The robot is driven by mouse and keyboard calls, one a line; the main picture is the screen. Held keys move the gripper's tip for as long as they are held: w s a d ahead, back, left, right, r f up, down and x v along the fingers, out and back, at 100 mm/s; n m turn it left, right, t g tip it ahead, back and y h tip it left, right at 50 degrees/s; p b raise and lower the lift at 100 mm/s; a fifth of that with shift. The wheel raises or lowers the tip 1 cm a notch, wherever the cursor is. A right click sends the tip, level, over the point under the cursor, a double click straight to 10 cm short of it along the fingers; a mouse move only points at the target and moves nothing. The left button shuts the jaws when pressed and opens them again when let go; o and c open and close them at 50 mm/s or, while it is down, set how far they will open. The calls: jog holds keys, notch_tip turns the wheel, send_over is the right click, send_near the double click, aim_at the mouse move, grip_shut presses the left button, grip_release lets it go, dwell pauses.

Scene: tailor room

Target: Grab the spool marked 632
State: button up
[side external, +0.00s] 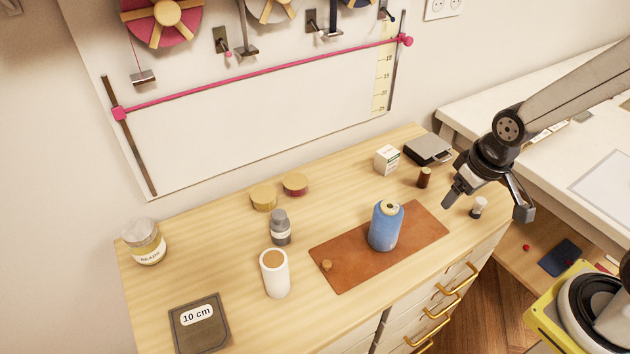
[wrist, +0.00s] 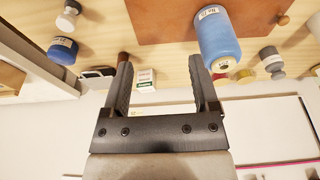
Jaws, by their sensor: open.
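No 632 can be read on any label in these frames. A light blue spool (side external: 386,228) stands upright on the brown leather mat (side external: 340,264); in the wrist view the blue spool (wrist: 220,45) has a white label marked "No" and unclear digits. A dark blue spool (wrist: 62,52) with a pale, unreadable label shows at the left of the wrist view; I cannot make it out in the side view. My gripper (side external: 487,208) is open and empty, above the right end of the table. In the wrist view the jaws (wrist: 160,64) have nothing between them.
A small white-and-dark spool (side external: 479,207), a brown spool (side external: 424,177), a white box (side external: 387,160) and a scale (side external: 428,149) stand near my gripper. A grey spool (side external: 280,228), a white cylinder (side external: 275,276) and a bead jar (side external: 144,243) stand farther left.

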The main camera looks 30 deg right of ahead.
jog(key=m+t+y, duration=0.3)
jog(key=m+y, duration=0.9)
jog(key=m, duration=1.1)
send_over(430, 170)
jog(key=a, duration=0.1)
jog(key=f, duration=0.6)
jog(key=shift+s+f, duration=0.25)
jog(key=shift+s, duration=0.1)
jog(key=shift+w+d+m+t, duration=0.4)
jog(key=shift+d, duration=0.15)
jog(key=shift+f, duration=0.1)
jog(key=shift+f, duration=1.7)
